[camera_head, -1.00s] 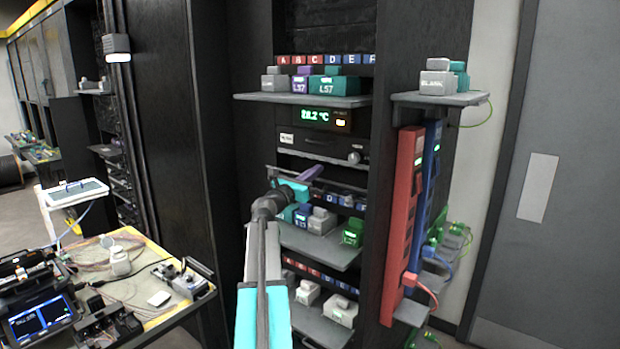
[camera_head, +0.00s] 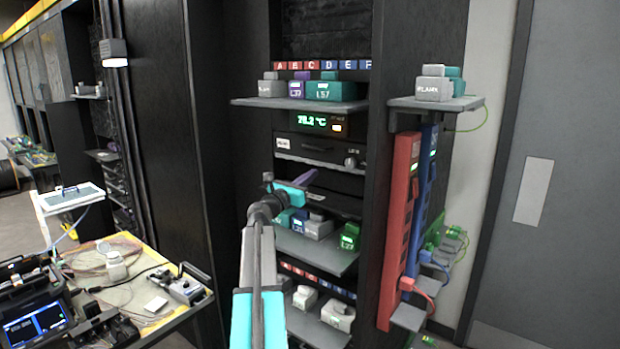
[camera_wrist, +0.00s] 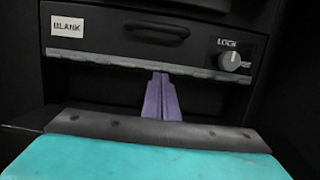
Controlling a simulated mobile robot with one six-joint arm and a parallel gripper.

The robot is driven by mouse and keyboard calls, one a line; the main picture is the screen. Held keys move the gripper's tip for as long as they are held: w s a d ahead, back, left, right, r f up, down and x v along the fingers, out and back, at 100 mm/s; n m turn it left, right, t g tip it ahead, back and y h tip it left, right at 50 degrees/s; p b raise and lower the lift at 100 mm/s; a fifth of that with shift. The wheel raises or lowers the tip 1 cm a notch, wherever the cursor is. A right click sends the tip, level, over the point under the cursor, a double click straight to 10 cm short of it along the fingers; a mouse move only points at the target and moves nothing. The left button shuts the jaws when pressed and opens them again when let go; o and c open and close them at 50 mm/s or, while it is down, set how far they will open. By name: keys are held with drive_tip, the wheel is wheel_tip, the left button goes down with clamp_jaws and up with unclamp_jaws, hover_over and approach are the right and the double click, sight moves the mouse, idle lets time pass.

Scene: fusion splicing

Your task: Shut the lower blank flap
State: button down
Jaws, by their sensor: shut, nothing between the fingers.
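A dark panel with a white BLANK label, a handle and a LOCK knob (camera_wrist: 150,38) spans the upper part of the wrist view. It also shows below the temperature display in the head view (camera_head: 318,149). Under it is a dark recess (camera_wrist: 220,100). My gripper (camera_wrist: 163,82) is shut and empty, its purple fingers together under the panel's lower edge. It also shows in the head view (camera_head: 307,178). A dark flat surface (camera_head: 343,203) lies below and right of the fingers; it appears to be the lower flap, but its angle is unclear. My gripper body hides part of it.
A shelf with several small modules (camera_head: 320,248) lies just below, and another shelf (camera_head: 270,102) is above. Red (camera_head: 398,220) and blue upright strips stand at the right. A cluttered workbench (camera_head: 150,330) is at the lower left.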

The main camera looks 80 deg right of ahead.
idle(0.4)
drive_tip(key=shift+f+b, duration=0.8)
drive_tip(key=shift+f, duration=0.35)
drive_tip(key=shift+w+a+f+b, duration=0.1)
drive_tip(key=shift+a+f+b, duration=0.15)
drive_tip(key=shift+f+b, duration=0.25)
drive_tip(key=shift+w+a+f+b, duration=0.1)
drive_tip(key=shift+a+f+b, duration=0.15)
drive_tip(key=shift+f, duration=0.35)
drive_tip(key=b+v, duration=0.3)
drive_tip(key=v, duration=0.6)
drive_tip(key=shift+r, duration=0.15)
